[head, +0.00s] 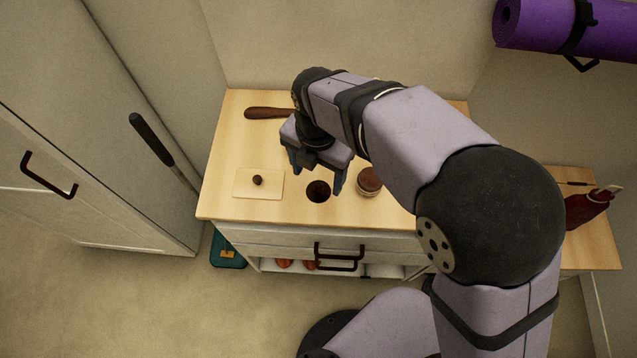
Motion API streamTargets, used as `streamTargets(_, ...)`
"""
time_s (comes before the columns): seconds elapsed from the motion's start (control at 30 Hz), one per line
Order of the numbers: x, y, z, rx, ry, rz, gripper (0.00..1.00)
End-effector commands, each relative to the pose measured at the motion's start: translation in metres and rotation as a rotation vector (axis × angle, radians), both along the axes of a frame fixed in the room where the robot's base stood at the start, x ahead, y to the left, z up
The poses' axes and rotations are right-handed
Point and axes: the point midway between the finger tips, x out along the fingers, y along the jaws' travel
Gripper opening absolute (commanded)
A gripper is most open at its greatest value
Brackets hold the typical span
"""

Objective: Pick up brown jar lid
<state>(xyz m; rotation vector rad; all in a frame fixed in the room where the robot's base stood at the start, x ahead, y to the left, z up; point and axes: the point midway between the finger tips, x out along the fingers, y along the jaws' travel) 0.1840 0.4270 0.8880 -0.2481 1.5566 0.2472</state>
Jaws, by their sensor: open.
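A dark brown round piece (318,191), which looks like the jar lid, lies on the light wooden top (228,140) near its front edge. My gripper (317,178) points down over it with its fingers spread, one to each side in the picture. Nothing shows between the fingers. I cannot tell how high the fingertips are above the wooden top. A small round jar (369,182) with a reddish-brown top stands just right of the gripper, partly close behind my arm.
A brown wooden handle (268,113) lies at the back. A drawer with a dark handle (340,250) is below. My arm hides the right part of the top.

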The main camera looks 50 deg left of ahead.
Motion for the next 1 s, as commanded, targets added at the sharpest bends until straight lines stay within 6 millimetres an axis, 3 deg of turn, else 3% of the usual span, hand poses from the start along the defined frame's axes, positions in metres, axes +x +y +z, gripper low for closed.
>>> streamTargets(0.5,0.002,-0.001,-0.049,-0.001,0.001,-0.001,0.67)
streamTargets(0.77,0.002,-0.001,-0.052,0.0,0.0,-0.001,0.67)
streamTargets(0.8,0.002,-0.001,-0.052,0.0,0.0,-0.001,0.64)
streamTargets(0.97,0.002,-0.001,-0.052,0.0,0.0,-0.001,0.26)
streamTargets(1.0,0.002,-0.001,-0.052,0.0,0.0,-0.001,0.23)
